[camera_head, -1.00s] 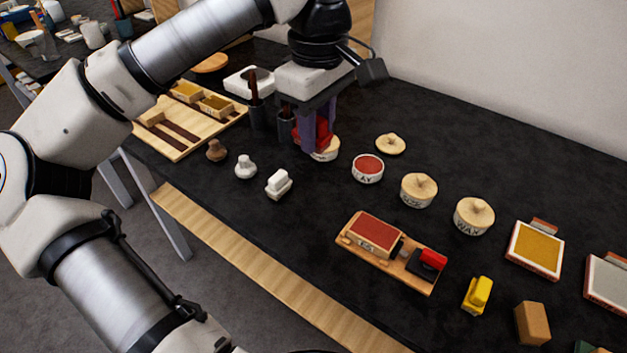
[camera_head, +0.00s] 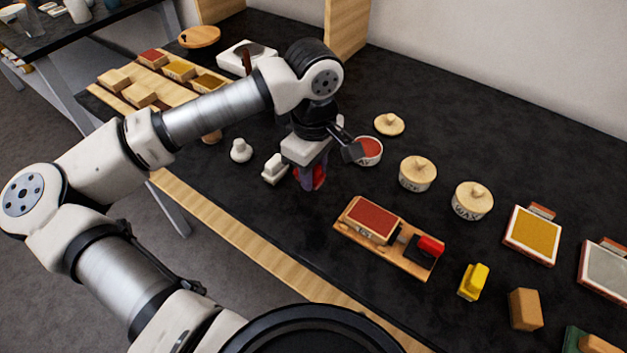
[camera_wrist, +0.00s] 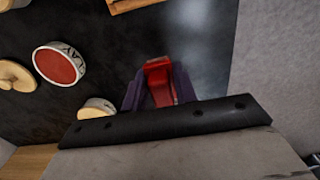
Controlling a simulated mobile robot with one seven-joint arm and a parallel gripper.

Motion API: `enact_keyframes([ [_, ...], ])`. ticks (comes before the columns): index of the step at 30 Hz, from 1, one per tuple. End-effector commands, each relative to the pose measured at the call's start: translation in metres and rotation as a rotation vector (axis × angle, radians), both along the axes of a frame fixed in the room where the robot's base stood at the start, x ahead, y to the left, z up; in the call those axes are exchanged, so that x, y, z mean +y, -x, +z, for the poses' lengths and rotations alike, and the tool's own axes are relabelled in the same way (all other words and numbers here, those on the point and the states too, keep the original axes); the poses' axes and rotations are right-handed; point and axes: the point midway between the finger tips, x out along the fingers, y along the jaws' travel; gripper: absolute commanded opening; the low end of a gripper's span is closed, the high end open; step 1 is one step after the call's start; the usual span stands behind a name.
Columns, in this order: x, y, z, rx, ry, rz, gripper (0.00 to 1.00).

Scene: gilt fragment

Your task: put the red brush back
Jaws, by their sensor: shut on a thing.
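My gripper (camera_head: 312,178) has purple fingers and is shut on a red brush (camera_head: 319,177), low over the middle of the black table. The brush also shows between the fingers in the wrist view (camera_wrist: 158,80). I cannot tell whether its lower end touches the table. A wooden board (camera_head: 345,229) with a red pad (camera_head: 372,219) lies in front and to the right of my gripper. A black and red piece (camera_head: 430,247) sits at this board's right end.
Two white pieces (camera_head: 240,150) (camera_head: 273,169) stand left of my gripper. An open red pot (camera_head: 369,150), a loose lid (camera_head: 389,124) and lidded pots (camera_head: 417,175) (camera_head: 472,202) stand behind and right. A yellow piece (camera_head: 473,282) and brown block (camera_head: 525,309) are front right.

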Motion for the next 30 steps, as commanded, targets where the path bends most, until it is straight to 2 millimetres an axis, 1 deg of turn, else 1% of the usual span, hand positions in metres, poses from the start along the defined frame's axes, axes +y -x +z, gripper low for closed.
enact_keyframes([
  [4,0.000,0.000,-0.011,0.000,0.002,0.000,0.07],
  [9,0.000,0.000,-0.035,0.001,0.002,0.001,0.07],
  [12,0.000,0.000,-0.043,0.000,0.001,0.000,0.07],
  [25,0.000,0.000,-0.049,-0.001,0.000,0.000,0.07],
  [26,0.000,0.000,-0.049,-0.001,0.000,0.000,0.30],
  [30,0.000,0.000,-0.047,-0.001,-0.001,0.000,0.48],
])
